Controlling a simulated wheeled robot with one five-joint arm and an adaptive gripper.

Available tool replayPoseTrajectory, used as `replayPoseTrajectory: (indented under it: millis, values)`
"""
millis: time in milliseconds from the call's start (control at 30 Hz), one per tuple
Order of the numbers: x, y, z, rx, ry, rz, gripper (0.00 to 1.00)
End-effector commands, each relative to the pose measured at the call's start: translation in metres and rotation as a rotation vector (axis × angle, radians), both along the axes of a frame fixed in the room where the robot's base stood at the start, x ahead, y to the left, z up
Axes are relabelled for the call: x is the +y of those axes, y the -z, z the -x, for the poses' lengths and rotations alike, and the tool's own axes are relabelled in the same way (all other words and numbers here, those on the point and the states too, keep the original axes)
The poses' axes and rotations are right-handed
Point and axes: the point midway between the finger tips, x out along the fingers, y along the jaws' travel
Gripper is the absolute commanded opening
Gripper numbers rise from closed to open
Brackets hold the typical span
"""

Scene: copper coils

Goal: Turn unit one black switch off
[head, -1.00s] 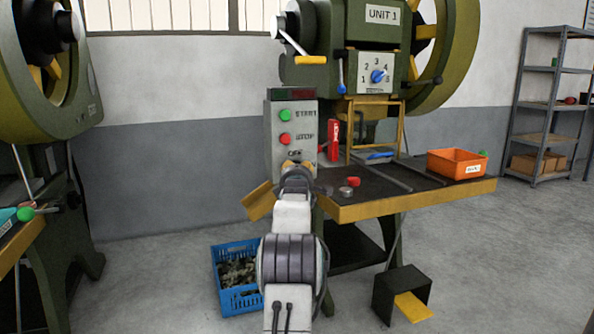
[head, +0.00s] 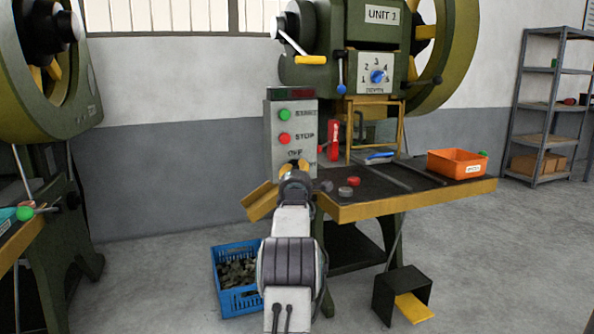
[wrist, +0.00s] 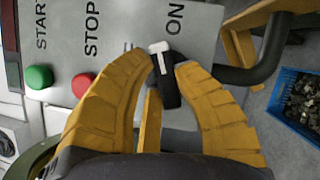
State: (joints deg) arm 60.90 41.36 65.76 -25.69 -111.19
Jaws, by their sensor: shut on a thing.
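The unit one control box (head: 279,130) stands at the left end of the press table, with a green START button (head: 285,115), a red STOP button (head: 285,138) and an OFF label below them. My gripper (head: 294,165) is at the box's lower part and hides the switch in the head view. In the wrist view, the black switch (wrist: 169,92) sits between the yellow fingertips of my gripper (wrist: 166,70), which is shut on it. Its white-marked end points to the picture's top, near the ON label (wrist: 175,20). A finger hides most of the OFF label there.
The press table (head: 400,203) is right of my gripper, with an orange bin (head: 457,163), a red bottle (head: 333,140) and small round parts on it. A blue crate (head: 240,297) and a black box (head: 390,292) are on the floor. Another press (head: 60,190) stands left.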

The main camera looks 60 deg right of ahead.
Motion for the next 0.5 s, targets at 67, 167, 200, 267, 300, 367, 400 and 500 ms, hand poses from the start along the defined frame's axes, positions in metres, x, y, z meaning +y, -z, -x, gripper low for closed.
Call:
replayPoseTrajectory:
  millis: [67,167,200,267,300,367,400,500]
  values:
    - [0.0013,0.0005,-0.0029,-0.001,-0.004,-0.002,0.0]
    - [0.0014,0.0005,-0.003,0.0,-0.005,-0.002,0.32]
    - [0.0013,0.0006,-0.0029,-0.001,-0.004,-0.002,0.35]
    - [0.0012,0.0004,-0.0026,-0.001,-0.004,-0.002,0.41]
    - [0.001,0.0004,-0.0022,-0.001,-0.004,-0.002,0.44]
    - [0.0009,0.0003,-0.0019,-0.001,-0.003,-0.002,0.49]
    - [0.0008,0.0002,-0.0018,-0.002,-0.003,-0.002,0.53]
    - [0.0007,0.0001,-0.0014,-0.002,-0.002,-0.002,0.53]
